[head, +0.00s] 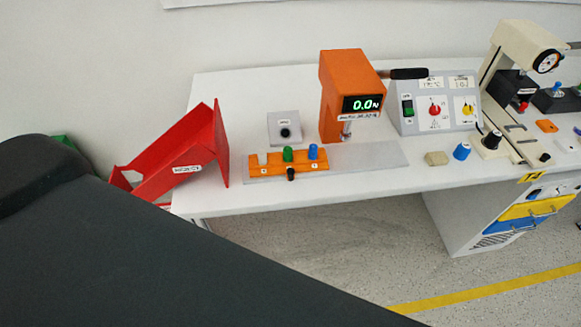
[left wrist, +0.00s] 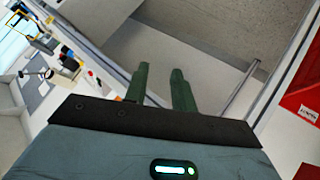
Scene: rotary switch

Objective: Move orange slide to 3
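The orange slide (head: 271,168) lies on the left part of a grey metal plate on the white table. It carries a white peg (head: 263,159), a green peg (head: 288,154) and a blue peg (head: 313,152). A small black knob (head: 291,174) stands at its front edge. Small labels on the slide are too small to read. My left gripper (left wrist: 160,72) shows in the left wrist view with two green fingers apart and nothing between them. It is away from the slide, over the table's edge area. My right gripper is not in view.
A red tilted chute (head: 190,160) stands left of the slide. An orange press (head: 343,85) with a "0.0" display stands behind it. A control box (head: 436,105), a beige block (head: 437,158) and a blue knob (head: 462,151) are to the right. The grey plate (head: 370,158) is bare right of the slide.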

